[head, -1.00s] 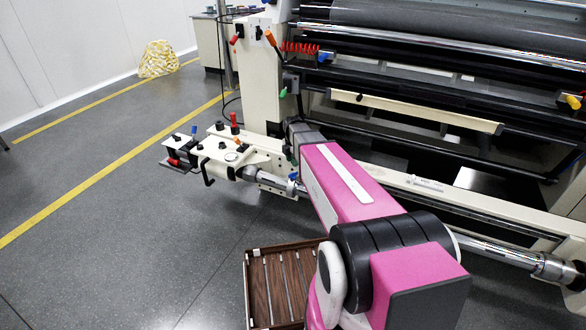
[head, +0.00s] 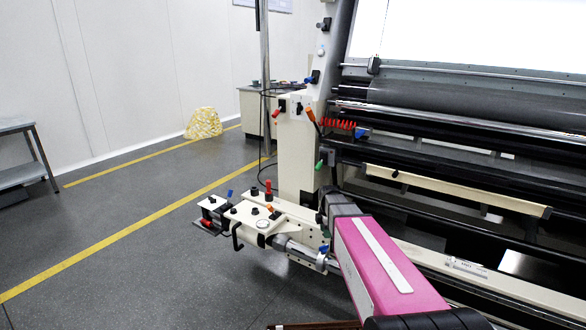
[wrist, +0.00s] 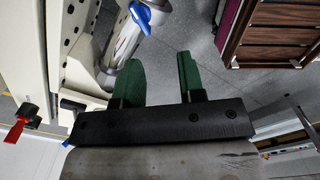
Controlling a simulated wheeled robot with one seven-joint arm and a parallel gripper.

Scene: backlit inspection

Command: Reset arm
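My arm, with a pink link (head: 385,268), reaches away from me toward the front of a large machine. Its dark wrist end is beside the machine's cream side bracket (head: 262,222). In the wrist view my gripper (wrist: 160,65) has two green fingers standing apart, with only grey floor showing between them. It is open and empty. In the head view the fingers are mostly hidden behind the wrist.
A metal roller shaft (wrist: 125,45) and the machine's cream frame are close left of the fingers in the wrist view. A brown slatted crate (wrist: 275,35) is at the right. Open floor (head: 150,265) lies left of the machine. A grey table (head: 22,160) stands far left.

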